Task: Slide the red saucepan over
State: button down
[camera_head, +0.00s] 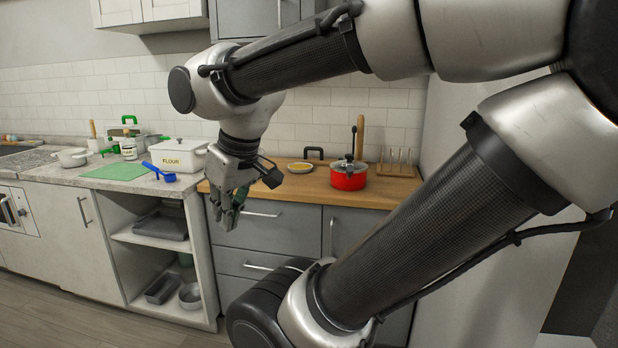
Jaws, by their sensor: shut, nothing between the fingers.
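The red saucepan (348,178) stands upright on the wooden counter (306,193), toward its right part. It has a grey lid with a dark knob, and a dark upright handle shape shows behind it. My gripper (228,222) hangs pointing down in front of the counter's front edge, left of the saucepan and clearly apart from it. Its fingers are together and hold nothing.
A dish with yellow contents (300,168) is left of the saucepan, and a wooden rack (396,172) is to its right. A white flour box (180,157), a blue scoop (163,174) and a green mat (117,171) are on the left counter. Wood between gripper and saucepan is mostly clear.

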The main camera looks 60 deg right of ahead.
aim_at(349, 173)
jog(key=z, duration=0.4)
jog(key=i+j+z, duration=0.1)
jog(key=z, duration=0.4)
jog(key=j+z, duration=0.25)
jog(key=z, duration=0.2)
jog(key=i+j+z, duration=0.1)
jog(key=j+z, duration=0.15)
jog(key=z, duration=0.25)
jog(key=j+z, duration=0.15)
jog(key=j, duration=0.35)
jog(key=j+z, duration=0.15)
jog(key=j, duration=0.3)
jog(key=k+j+z, duration=0.2)
jog(key=j, duration=0.25)
jog(key=i+j, duration=0.1)
jog(key=j, duration=0.3)
jog(key=i, duration=0.55)
